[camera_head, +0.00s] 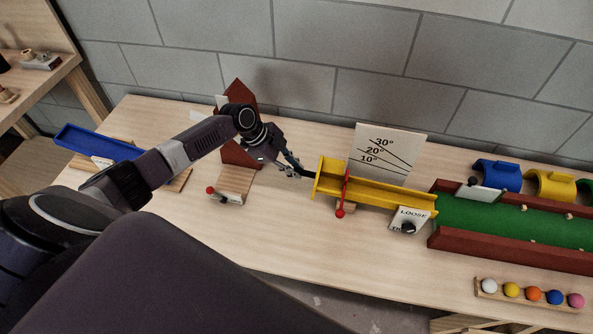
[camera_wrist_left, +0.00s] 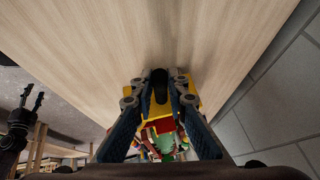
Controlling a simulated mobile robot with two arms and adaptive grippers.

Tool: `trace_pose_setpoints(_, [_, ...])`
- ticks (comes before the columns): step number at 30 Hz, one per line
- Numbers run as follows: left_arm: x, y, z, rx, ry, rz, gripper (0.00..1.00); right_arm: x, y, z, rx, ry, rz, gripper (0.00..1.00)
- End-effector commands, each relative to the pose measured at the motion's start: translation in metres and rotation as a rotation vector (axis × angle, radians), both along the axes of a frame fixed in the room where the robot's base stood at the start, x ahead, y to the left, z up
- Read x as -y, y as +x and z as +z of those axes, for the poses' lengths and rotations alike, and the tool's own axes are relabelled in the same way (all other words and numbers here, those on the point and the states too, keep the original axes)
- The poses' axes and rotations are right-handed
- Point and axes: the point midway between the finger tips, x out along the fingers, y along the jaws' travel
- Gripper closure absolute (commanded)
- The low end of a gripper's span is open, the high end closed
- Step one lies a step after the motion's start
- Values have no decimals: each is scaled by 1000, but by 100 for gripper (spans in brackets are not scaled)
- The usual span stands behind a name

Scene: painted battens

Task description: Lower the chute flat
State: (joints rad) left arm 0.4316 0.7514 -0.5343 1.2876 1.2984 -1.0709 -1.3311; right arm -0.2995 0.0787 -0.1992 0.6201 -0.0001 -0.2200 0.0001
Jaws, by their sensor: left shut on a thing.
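The yellow chute (camera_head: 385,194) stands at the middle of the table, its right end by the green lane. It looks close to level; I cannot tell whether a small tilt is left. A white board (camera_head: 391,152) marked 10°, 20° and 30° stands behind it. My left gripper (camera_head: 292,171) is at the chute's left end, shut on a dark handle (camera_wrist_left: 160,86). In the left wrist view the yellow chute (camera_wrist_left: 161,125) shows partly between the fingers. My right gripper (camera_wrist_left: 32,100) shows only at the left of the wrist view, fingers apart and empty.
A red gate lever (camera_head: 340,212) crosses the chute. A black knob (camera_head: 408,228) sits on a plate marked LOOSE in front. The green lane (camera_head: 500,222) has red-brown walls. A blue chute (camera_head: 95,142) stands at left; a ball rack (camera_head: 530,294) is front right.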

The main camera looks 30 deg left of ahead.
Motion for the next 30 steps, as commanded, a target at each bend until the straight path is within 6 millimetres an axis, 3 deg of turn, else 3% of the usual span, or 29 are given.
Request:
trace_pose_setpoints(1, [-1,-1,-14,0,-10,1,100,-1,0,-15,0,1,0,52])
trace_pose_setpoints(6, [-3,-1,-22,10,-37,1,100,-2,0,-29,0,2,0,52])
trace_pose_setpoints(19, [-4,-1,-22,14,-47,-1,100,-2,0,-31,0,2,1,52])
trace_pose_setpoints(20, [-4,-1,-22,14,-47,-1,84,-2,0,-31,0,2,1,52])
trace_pose_setpoints(24, [-4,-1,-22,15,-47,0,69,-1,0,-31,0,2,1,52])
trace_pose_setpoints(30, [-4,-1,-22,15,-47,0,68,0,0,-31,-1,0,2,52])
